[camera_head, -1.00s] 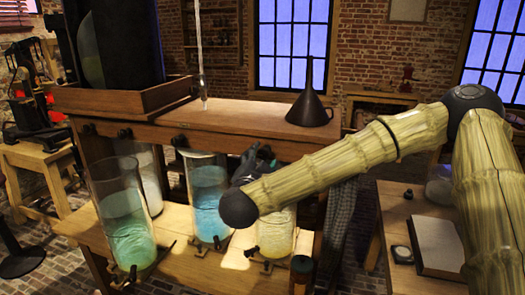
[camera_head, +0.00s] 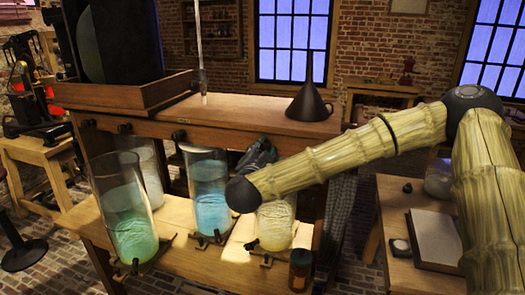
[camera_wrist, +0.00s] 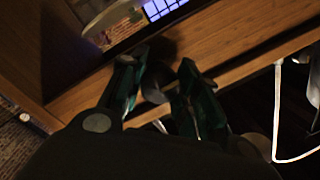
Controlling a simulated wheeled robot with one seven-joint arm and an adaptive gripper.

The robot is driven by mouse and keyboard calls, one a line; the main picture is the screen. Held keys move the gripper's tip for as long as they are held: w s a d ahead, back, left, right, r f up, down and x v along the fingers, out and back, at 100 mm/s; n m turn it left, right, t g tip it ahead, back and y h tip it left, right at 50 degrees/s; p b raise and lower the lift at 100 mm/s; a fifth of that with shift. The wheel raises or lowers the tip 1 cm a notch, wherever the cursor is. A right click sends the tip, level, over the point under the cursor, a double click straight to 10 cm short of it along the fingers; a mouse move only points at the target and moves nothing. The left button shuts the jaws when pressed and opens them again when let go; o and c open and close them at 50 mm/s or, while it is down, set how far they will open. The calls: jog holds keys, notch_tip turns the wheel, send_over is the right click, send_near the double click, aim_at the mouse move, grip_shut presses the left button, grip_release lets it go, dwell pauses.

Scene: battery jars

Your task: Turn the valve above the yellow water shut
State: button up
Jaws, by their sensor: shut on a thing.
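The jar of yellow water (camera_head: 276,222) stands on the lower wooden shelf, its upper part hidden by my arm. My gripper (camera_head: 262,150) is at the front edge of the upper wooden shelf, above that jar. In the wrist view, the green-and-black fingers of my gripper (camera_wrist: 160,88) are on either side of a dark rounded knob, the valve (camera_wrist: 153,84), at the shelf's edge, and are shut on it. The valve's handle angle is hidden. In the head view the valve is covered by my gripper.
Jars of blue (camera_head: 211,205) and green water (camera_head: 130,220) stand left of the yellow one, with a clear jar (camera_head: 150,175) behind. Another valve (camera_head: 179,135) is above the blue jar. A dark funnel (camera_head: 309,105) stands on the upper shelf. A brown bottle (camera_head: 299,270) stands in front.

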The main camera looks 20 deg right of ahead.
jog(key=shift+f+m+b, duration=0.15)
jog(key=shift+m+b, duration=0.25)
jog(key=shift+b, duration=0.35)
jog(key=m+b, duration=0.1)
jog(key=b, duration=0.1)
jog(key=m+b, duration=0.1)
jog(key=b, duration=0.1)
jog(key=shift+f+m, duration=0.2)
jog(key=shift+m, duration=0.1)
jog(key=m+h+b, duration=0.1)
jog(key=m+b, duration=0.6)
jog(key=b, duration=0.3)
jog(key=shift+b, duration=0.3)
jog(key=m+h+b, duration=0.1)
jog(key=m+b, duration=0.4)
jog(key=b, duration=0.3)
jog(key=shift+m+b, duration=0.3)
jog(key=shift+m, duration=0.1)
jog(key=m+b, duration=0.1)
jog(key=b, duration=0.1)
jog(key=m+b, duration=0.1)
jog(key=shift+r+m+b, duration=0.3)
jog(key=shift+m+b, duration=0.05)
jog(key=shift+m, duration=0.05)
jog(key=shift+r, duration=0.1)
jog(key=o, duration=1)
